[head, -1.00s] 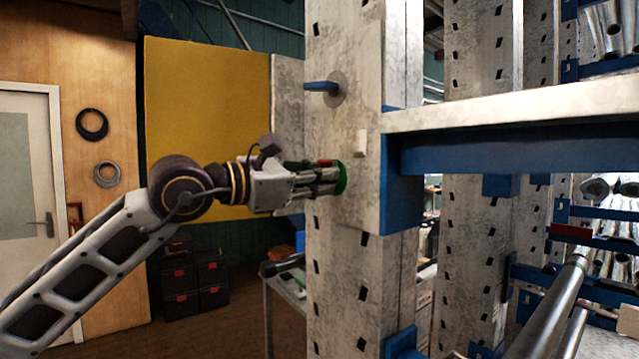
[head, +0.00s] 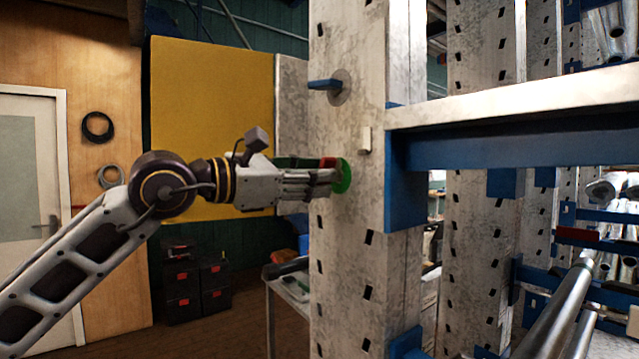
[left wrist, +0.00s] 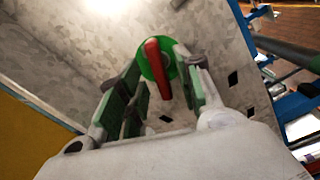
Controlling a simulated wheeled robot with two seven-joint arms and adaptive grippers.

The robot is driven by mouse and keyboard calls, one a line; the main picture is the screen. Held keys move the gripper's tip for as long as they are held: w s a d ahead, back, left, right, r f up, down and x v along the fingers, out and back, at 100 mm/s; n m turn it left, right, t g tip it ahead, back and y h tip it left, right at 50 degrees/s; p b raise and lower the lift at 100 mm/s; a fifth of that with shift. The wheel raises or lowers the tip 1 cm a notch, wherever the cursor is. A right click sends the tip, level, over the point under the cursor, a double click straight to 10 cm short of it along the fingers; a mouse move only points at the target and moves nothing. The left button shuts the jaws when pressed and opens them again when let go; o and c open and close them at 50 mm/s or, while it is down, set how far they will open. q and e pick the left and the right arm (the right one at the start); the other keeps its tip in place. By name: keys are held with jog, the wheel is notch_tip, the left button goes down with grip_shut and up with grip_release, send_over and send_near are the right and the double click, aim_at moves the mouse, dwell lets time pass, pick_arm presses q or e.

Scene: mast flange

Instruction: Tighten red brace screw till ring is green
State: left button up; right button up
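The red brace screw handle (head: 328,162) stands out from the near face of the pale upright post. The ring (head: 343,177) around its base is green. In the left wrist view the red bar (left wrist: 158,68) points toward me, with the green ring (left wrist: 146,58) behind it. My left gripper (head: 335,181) is at the screw, its fingers pointing at the post. In the left wrist view its two green-padded fingers (left wrist: 160,85) stand apart on either side of the red bar, with visible gaps. They partly hide the ring. My right gripper is not in view.
Above on the same post (head: 345,230) is a blue handle (head: 324,85) on a grey disc. A small pale block (head: 364,140) sits to the right of the ring. A blue and white beam (head: 500,145) runs off to the right. A table (head: 290,285) stands behind the post.

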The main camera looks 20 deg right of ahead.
pick_arm(q)
jog(key=b+v, duration=0.1)
jog(key=v, duration=0.1)
jog(key=shift+s+a, duration=0.1)
jog(key=shift+a, duration=0.15)
dwell(0.4)
jog(key=shift+r, duration=0.2)
